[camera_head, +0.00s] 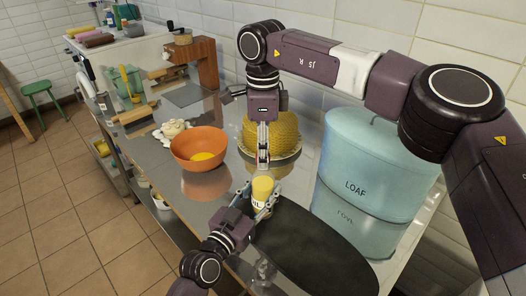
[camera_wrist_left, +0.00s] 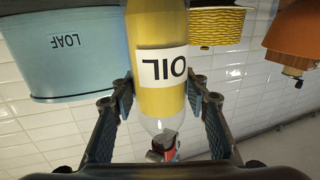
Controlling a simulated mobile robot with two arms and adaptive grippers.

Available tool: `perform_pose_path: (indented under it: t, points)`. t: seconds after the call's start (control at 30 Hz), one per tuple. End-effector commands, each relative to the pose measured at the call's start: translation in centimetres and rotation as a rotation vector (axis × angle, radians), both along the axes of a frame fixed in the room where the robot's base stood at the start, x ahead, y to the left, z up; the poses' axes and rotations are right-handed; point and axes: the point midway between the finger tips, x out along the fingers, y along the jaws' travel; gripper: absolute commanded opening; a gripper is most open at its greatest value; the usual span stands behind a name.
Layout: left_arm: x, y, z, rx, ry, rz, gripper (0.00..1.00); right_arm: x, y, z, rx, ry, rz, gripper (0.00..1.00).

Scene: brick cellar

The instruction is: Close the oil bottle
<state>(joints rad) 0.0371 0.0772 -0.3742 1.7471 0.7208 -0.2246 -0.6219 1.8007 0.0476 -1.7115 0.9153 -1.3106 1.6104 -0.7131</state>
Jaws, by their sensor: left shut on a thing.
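The oil bottle (camera_head: 262,188) is yellow with a clear neck and a white label reading OIL. My left gripper (camera_head: 258,199) is shut around the bottle's body. In the left wrist view the bottle (camera_wrist_left: 158,88) appears upside down between the two fingers of my left gripper (camera_wrist_left: 163,92). My right gripper (camera_head: 263,158) points down just above the bottle's top, its fingers close together. A small red and dark part (camera_wrist_left: 164,148) shows at the bottle's mouth in the left wrist view. I cannot tell whether it is a cap or my right fingertips.
A light blue LOAF bin (camera_head: 372,165) stands right of the bottle. A yellow ribbed container (camera_head: 285,130) on a plate is behind. An orange bowl (camera_head: 198,145) with something yellow inside is to the left. A dark oval board (camera_head: 312,250) lies in front on the shiny counter.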

Motion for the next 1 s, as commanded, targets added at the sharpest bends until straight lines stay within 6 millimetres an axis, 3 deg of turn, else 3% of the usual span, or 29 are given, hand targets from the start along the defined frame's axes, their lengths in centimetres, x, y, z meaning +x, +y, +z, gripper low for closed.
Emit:
perform_pose_path:
  t: [0.23, 0.43, 0.7, 0.87, 0.9, 1.0]
  points:
    - [0.0, 0.01, 0.03, 0.0, -0.001, 0.0, 0.0, 0.01, 0.0, 0.03, 0.0, 0.0, 0.0, 0.0]
    - [0.0, 0.01, 0.03, 0.0, -0.001, 0.0, 0.0, 0.01, 0.01, 0.03, 0.0, 0.0, -0.065, 0.0]
    - [0.0, 0.0, 0.02, 0.001, 0.0, 0.0, 0.0, 0.03, 0.02, 0.02, 0.001, -0.001, -0.442, 0.0]
    - [0.0, -0.01, 0.02, 0.001, 0.0, 0.0, 0.0, 0.04, 0.01, 0.02, 0.001, -0.001, -0.452, 0.0]
    - [0.0, -0.01, 0.02, 0.001, 0.0, 0.0, 0.0, 0.04, 0.01, 0.03, 0.001, -0.001, -0.452, 0.27]
    - [0.0, -0.01, 0.02, 0.001, 0.0, 0.0, 0.0, 0.04, 0.01, 0.03, 0.001, -0.001, -0.451, 0.38]
